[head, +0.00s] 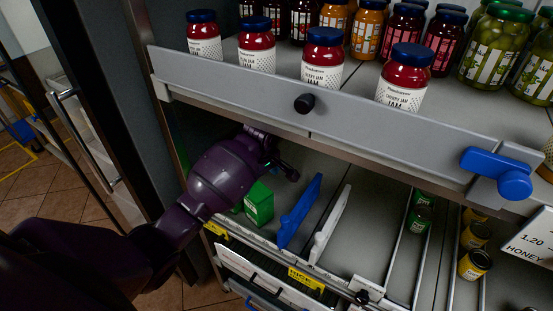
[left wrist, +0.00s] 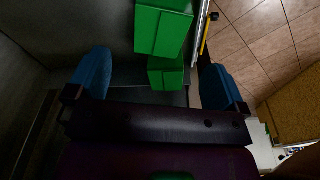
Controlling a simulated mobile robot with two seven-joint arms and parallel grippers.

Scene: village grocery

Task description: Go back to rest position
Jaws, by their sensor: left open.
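My left gripper (head: 277,155) is under the upper shelf in the head view, over the left part of the lower shelf. Its dark purple arm comes in from the left. In the left wrist view the two blue fingertips of the left gripper (left wrist: 157,80) are wide apart, with nothing held. A green box (head: 259,204) stands on the lower shelf just below the gripper, partly hidden by the arm. The left wrist view shows a nearer green box (left wrist: 162,30) and another green box (left wrist: 166,73) beyond the fingers. My right gripper is not in view.
The upper shelf's grey front rail (head: 330,118) runs above my left arm, with red jam jars (head: 323,58) behind it. A blue divider (head: 299,212) and a white divider (head: 330,225) stand right of the green box. Yellow cans (head: 475,264) are at right. A door handle (head: 85,140) is at left.

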